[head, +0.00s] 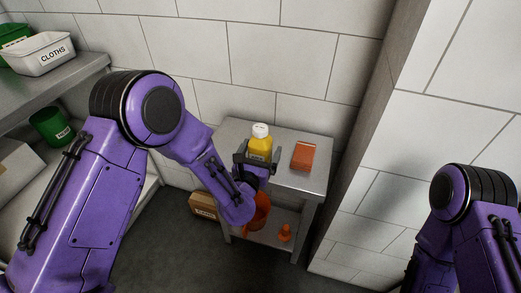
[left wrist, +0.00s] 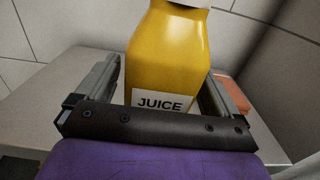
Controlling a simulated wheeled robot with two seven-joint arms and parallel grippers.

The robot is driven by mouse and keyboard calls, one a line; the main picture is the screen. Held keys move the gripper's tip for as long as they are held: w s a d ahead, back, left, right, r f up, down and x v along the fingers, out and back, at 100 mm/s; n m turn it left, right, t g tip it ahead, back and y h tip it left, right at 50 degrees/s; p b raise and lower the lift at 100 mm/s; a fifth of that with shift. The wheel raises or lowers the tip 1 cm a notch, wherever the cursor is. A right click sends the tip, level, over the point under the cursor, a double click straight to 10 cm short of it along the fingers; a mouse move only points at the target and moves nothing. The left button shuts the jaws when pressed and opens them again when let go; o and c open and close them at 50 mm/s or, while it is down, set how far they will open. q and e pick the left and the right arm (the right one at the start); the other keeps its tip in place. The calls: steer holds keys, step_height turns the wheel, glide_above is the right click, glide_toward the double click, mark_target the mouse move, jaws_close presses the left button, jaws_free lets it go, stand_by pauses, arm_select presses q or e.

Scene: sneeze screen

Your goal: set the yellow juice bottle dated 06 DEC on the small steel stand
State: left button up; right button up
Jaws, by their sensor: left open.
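The yellow juice bottle (head: 260,146) with a white cap stands upright on the top of the small steel stand (head: 235,131). In the left wrist view the bottle (left wrist: 168,55) shows a white label reading JUICE; no date is readable. My left gripper (head: 257,158) is open, with one finger on each side of the bottle. In the left wrist view the gripper (left wrist: 163,92) shows a gap between its left finger and the bottle; the right finger is close to it, and I cannot tell if they touch. My right arm shows at the right edge, its gripper out of view.
An orange-brown box (head: 303,156) lies on the stand right of the bottle. Orange items (head: 285,233) sit on its lower shelf. A cardboard box (head: 203,205) is at its left foot. Shelving with a CLOTHS bin (head: 42,56) and green tub (head: 50,126) is left. A wall stands close right.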

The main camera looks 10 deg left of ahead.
arm_select(q)
steer(key=c, duration=1.5)
